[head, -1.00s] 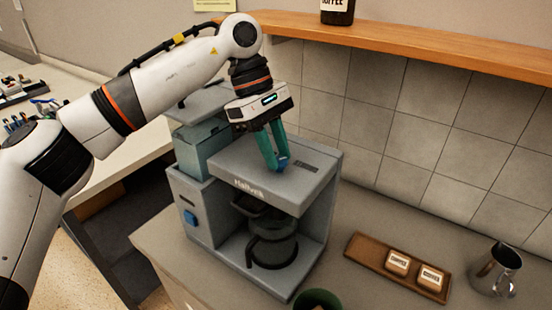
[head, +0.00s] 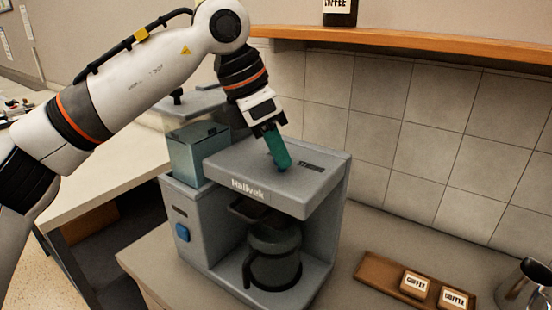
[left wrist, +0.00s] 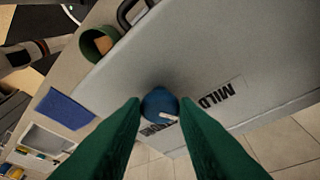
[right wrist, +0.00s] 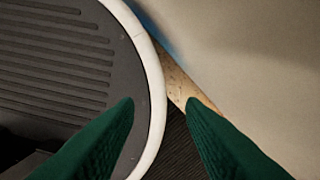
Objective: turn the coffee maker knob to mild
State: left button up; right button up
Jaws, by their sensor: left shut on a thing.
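The grey coffee maker (head: 320,197) stands on the counter, with a glass carafe (head: 274,262) in its bay. My left gripper (head: 281,164) points down onto its top panel. The left wrist view shows its green fingers closed on the sides of the round blue knob (left wrist: 160,102). The knob has a white mark toward the lower right. The printed word MILD (left wrist: 217,94) is to the right of the knob; another label below it is partly hidden. The head view hides the knob behind the fingers. My right gripper (right wrist: 158,103) is open and empty, away from the machine.
A wooden tray (head: 376,269) with two coffee-labelled blocks and a metal jug (head: 520,285) are right of the machine. A wooden shelf (head: 420,47) with a dark coffee jar (head: 340,12) runs above. A green cup (left wrist: 99,42) shows in the left wrist view.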

pick_arm(q)
jog(key=shift+s+n+t+y+b, duration=0.15)
jog(key=shift+n+t+b, duration=0.25)
jog(key=shift+n, duration=0.4)
jog(key=shift+w+n+t+y+b, duration=0.1)
jog(key=shift+n+t+y+b, duration=0.1)
jog(key=shift+n+b, duration=0.45)
jog(key=shift+r+n, duration=0.1)
jog(key=shift+n, duration=0.25)
jog(key=o, duration=1)
jog(key=shift+d, duration=0.1)
jog(key=v, duration=1.2)
